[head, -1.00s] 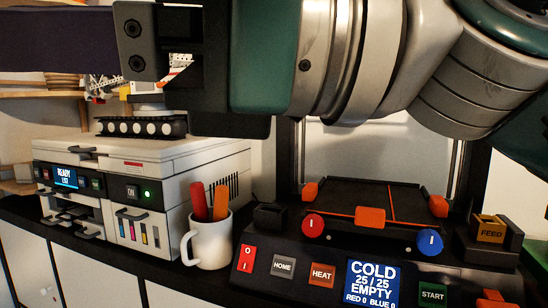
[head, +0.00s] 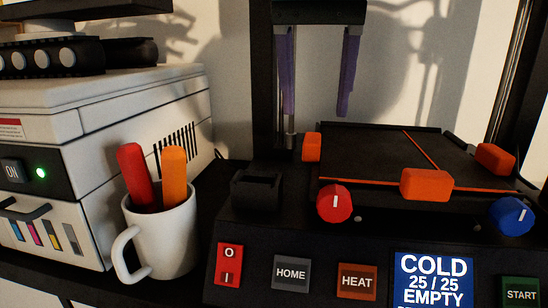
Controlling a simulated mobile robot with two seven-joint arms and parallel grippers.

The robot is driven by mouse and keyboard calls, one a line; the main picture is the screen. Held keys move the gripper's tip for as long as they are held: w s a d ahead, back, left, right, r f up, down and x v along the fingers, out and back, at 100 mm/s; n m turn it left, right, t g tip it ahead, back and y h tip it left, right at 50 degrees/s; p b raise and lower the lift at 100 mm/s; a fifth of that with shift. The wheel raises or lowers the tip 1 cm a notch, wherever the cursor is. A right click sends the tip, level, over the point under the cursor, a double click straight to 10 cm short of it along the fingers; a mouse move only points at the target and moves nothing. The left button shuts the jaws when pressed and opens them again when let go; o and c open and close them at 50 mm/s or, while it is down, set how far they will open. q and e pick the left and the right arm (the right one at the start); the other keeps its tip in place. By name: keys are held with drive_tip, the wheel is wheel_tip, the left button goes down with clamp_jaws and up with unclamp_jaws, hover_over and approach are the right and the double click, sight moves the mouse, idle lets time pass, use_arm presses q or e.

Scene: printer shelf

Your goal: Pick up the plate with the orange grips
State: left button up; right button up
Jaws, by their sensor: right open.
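The plate (head: 365,151) is a flat black sheet with thin orange lines, lying on the printer on the right in the head view. It has an orange grip at its left side (head: 312,147), one at its front (head: 427,184) and one at its right (head: 495,158). My right gripper (head: 316,112) hangs fingers down from the top edge, above and behind the plate's left part as seen here. Its two purple fingers are apart, with nothing between them. My left gripper is not in view.
A red knob (head: 334,203) and a blue knob (head: 514,216) sit at the plate's front corners. A white mug (head: 164,240) with a red and an orange handle stands left of the control panel. A white office printer (head: 100,110) stands further left.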

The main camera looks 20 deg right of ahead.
sight(313, 135)
drive_tip(key=b+x, duration=0.2)
drive_tip(key=x, duration=0.3)
drive_tip(key=shift+f, duration=0.1)
drive_tip(key=c, duration=0.9)
clamp_jaws()
